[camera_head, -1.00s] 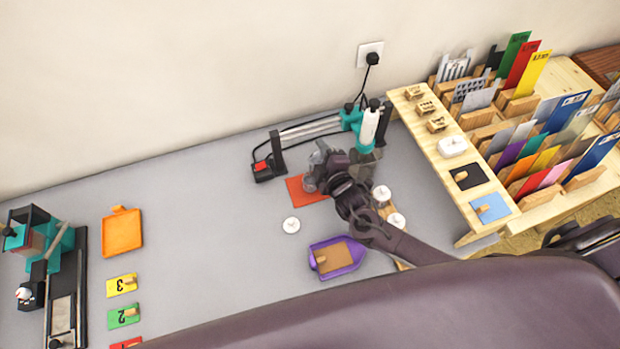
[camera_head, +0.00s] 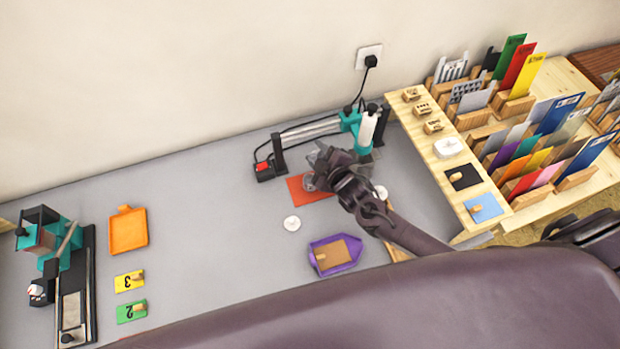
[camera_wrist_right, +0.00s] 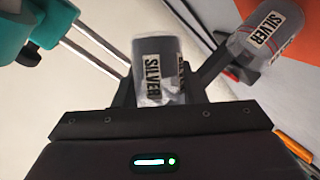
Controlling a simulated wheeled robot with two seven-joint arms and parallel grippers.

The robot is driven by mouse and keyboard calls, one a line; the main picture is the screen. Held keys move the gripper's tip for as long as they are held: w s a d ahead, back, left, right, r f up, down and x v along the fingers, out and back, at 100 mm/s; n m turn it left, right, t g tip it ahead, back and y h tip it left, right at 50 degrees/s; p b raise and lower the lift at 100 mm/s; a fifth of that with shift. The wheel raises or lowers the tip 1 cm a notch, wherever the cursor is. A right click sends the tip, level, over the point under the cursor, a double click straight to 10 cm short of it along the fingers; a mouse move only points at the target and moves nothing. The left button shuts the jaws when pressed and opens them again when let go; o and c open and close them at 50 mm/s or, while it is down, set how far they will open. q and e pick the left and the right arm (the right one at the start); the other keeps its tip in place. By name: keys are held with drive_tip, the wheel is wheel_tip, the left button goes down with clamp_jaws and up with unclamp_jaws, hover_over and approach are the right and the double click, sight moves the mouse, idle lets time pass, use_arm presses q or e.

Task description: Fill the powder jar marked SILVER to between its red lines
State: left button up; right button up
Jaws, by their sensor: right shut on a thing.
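My right gripper (camera_wrist_right: 162,80) is shut on a grey container (camera_wrist_right: 155,70) with black-on-white SILVER labels, seen between its fingers in the right wrist view. A clear jar (camera_wrist_right: 266,35), also marked SILVER and with red lines, stands on the orange-red sheet at the upper right of that view. Its fill level is hard to tell. In the head view my right gripper (camera_head: 322,160) is above the orange-red sheet (camera_head: 318,194), close beside the jar (camera_head: 309,183). The arm partly hides the held container there. My left gripper is out of view.
A purple tray (camera_head: 350,243) lies in front. A teal-clamped machine (camera_head: 350,122) stands behind. A wooden rack (camera_head: 440,165) is at right.

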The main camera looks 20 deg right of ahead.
sight(315, 158)
drive_tip(key=shift+a+r+m+g+y+p, duration=0.25)
drive_tip(key=shift+r+m+g+y+p, duration=0.2)
drive_tip(key=shift+r+m+p, duration=0.35)
drive_tip(key=shift+s+a+r+m+g+y+p, duration=0.15)
drive_tip(key=shift+a+m+g+y+p, duration=0.15)
drive_tip(key=shift+m+p, duration=0.2)
drive_tip(key=shift+s+a+r+m+g+y+p, duration=0.1)
drive_tip(key=shift+a+m+y+p, duration=0.05)
drive_tip(key=shift+m+y+p, duration=0.3)
drive_tip(key=shift+s+a+r+m+y, duration=0.1)
drive_tip(key=shift+s+a+m+y, duration=0.2)
drive_tip(key=shift+m, duration=0.55)
drive_tip(key=shift+a+m+g+y+p, duration=0.25)
drive_tip(key=shift+a+m+y+p, duration=0.15)
drive_tip(key=shift+m+y, duration=0.15)
